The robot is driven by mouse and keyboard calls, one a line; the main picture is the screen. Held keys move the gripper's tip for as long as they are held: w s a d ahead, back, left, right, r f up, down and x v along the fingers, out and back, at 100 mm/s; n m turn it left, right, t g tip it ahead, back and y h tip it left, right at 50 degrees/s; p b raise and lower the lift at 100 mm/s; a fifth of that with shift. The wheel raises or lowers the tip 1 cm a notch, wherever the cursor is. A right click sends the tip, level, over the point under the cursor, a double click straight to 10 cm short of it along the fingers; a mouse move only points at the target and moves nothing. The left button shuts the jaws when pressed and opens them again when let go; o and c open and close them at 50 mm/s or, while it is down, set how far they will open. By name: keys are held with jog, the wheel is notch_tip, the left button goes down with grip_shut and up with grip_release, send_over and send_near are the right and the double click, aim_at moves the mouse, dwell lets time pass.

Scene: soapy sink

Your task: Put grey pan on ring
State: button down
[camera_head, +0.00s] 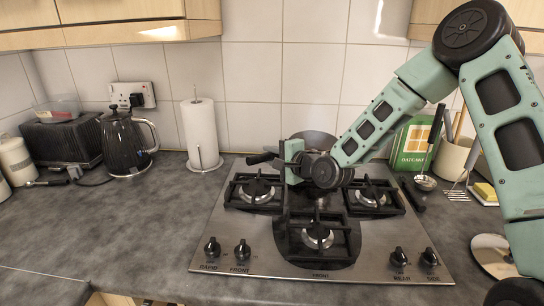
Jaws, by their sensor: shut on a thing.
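My gripper (290,161) is above the back of the steel hob and is shut on the black handle (262,158), whose end sticks out to the left. A rounded grey pan (313,137) shows just behind my gripper, against the tiled wall. My gripper and wrist hide most of it, so I cannot tell whether it touches the hob. The hob has a left ring (257,188), a right ring (371,193) and a front ring (318,236) in view, all with black grates and nothing on them. The area below my wrist is partly hidden.
A paper towel roll (200,135), kettle (125,143) and toaster (63,141) stand to the left. A green box (412,146), utensil pot (452,160) and ladle (425,182) are at the right. A round shiny object (490,252) lies right of the hob. The left front counter is clear.

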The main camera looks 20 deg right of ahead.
jog(key=shift+f, duration=0.1)
jog(key=c, duration=1.2)
grip_release()
jog(key=shift+f, duration=0.1)
jog(key=shift+c, duration=0.2)
jog(key=b+v, duration=0.2)
jog(key=v, duration=1)
jog(key=s+a+f+n+g+h, duration=0.2)
jog(key=s+a+f+n+g, duration=0.3)
jog(key=s+a+n+g, duration=0.45)
jog(key=s+a+r+n+g+h, duration=0.1)
jog(key=s+r+n+g+h, duration=0.1)
jog(key=s+n, duration=0.4)
jog(key=s+a+r+n+g+h, duration=0.1)
jog(key=s+n, duration=0.5)
jog(key=s, duration=1)
jog(key=shift+s+a+r+n+g+h, duration=0.2)
jog(key=shift+r+n+g+h, duration=0.15)
jog(key=shift+r+g+h, duration=0.45)
